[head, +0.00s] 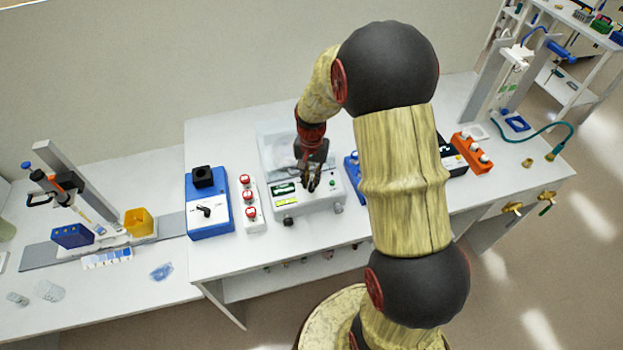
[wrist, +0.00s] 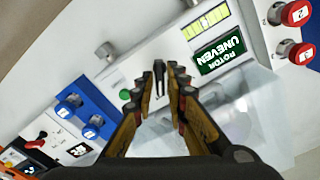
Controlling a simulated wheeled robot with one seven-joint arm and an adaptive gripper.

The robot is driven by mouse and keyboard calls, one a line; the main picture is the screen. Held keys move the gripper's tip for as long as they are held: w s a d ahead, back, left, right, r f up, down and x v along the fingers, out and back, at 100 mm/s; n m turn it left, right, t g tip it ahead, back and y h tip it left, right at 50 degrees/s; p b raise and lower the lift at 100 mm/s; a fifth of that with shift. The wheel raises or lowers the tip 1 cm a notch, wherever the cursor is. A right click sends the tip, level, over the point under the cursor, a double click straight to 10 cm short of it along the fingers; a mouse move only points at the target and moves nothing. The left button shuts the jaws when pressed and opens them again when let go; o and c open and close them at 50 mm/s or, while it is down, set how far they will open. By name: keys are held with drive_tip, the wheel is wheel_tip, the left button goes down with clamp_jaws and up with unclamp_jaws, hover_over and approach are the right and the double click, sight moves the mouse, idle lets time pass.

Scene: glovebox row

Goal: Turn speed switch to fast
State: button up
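A white device (head: 296,208) with a clear lid stands on the bench in the middle of the head view. In the wrist view its front panel (wrist: 160,48) shows a green "ROTOR UNEVEN" display (wrist: 220,52), a yellow bar display and a green button. A small dark upright lever (wrist: 160,75), apparently the speed switch, shows between my fingertips; its label is not readable. My gripper (head: 311,183) is over this panel, pointing down. In the wrist view my gripper (wrist: 160,82) has its fingers apart, one either side of the lever; contact cannot be made out.
Left of the device are red-capped knobs (head: 248,202) and a blue box with a dial (head: 208,213). Right of it are another blue box (head: 352,170), partly behind my arm, and an orange block (head: 471,153). Grey knobs (wrist: 105,50) stick out of the device's front.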

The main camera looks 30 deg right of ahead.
sight(312, 183)
drive_tip(key=shift+o, duration=1.4)
drive_tip(key=n+b, duration=0.1)
drive_tip(key=n, duration=0.4)
drive_tip(key=shift+f+n+b, duration=0.1)
drive_tip(key=shift+n+b, duration=0.2)
drive_tip(key=shift+n, duration=0.1)
drive_tip(key=r, duration=0.4)
drive_tip(key=r+p, duration=0.1)
drive_tip(key=r, duration=0.3)
drive_tip(key=shift+s+a, duration=0.1)
drive_tip(key=shift+s, duration=0.1)
drive_tip(key=s+a+r+n+t+b, duration=0.1)
drive_tip(key=s+a+r, duration=0.2)
drive_tip(key=s, duration=0.3)
drive_tip(key=s+a+r+n+t+b, duration=0.1)
drive_tip(key=s+a+r+t+b, duration=0.1)
drive_tip(key=s+a+r, duration=0.2)
drive_tip(key=s+a+r+n+t+b, duration=0.1)
drive_tip(key=s+a, duration=0.4)
drive_tip(key=s, duration=0.5)
drive_tip(key=shift+a+r+t+b, duration=0.35)
drive_tip(key=shift+r+b, duration=0.4)
drive_tip(key=shift+r, duration=0.65)
